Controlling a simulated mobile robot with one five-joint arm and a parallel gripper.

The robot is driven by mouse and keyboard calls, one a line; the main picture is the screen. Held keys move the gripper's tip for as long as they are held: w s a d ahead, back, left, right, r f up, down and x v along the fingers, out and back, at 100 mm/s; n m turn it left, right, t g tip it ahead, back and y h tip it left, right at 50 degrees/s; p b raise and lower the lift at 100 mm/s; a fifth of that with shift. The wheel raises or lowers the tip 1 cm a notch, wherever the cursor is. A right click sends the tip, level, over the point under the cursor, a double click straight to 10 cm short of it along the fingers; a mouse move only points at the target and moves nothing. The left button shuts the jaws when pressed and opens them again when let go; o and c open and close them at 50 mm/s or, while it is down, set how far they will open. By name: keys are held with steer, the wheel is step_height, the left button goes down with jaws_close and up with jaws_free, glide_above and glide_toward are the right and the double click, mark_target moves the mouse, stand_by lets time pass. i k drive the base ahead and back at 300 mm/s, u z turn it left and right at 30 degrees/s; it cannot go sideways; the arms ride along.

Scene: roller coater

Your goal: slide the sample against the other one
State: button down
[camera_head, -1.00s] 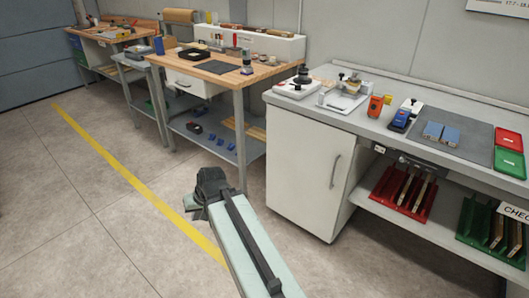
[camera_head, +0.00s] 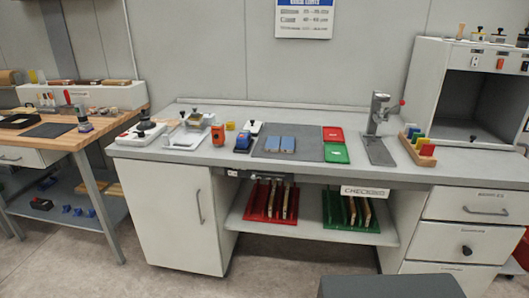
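Two blue samples lie on the dark grey mat (camera_head: 260,153) on the grey bench. My gripper is not in view.
The floor before the cabinet (camera_head: 168,215) looks clear.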

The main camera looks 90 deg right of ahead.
mark_target(287, 145)
steer(key=u, duration=0.95)
steer(key=i, duration=1.75)
steer(key=z, duration=4.05)
steer(key=i, duration=1.1)
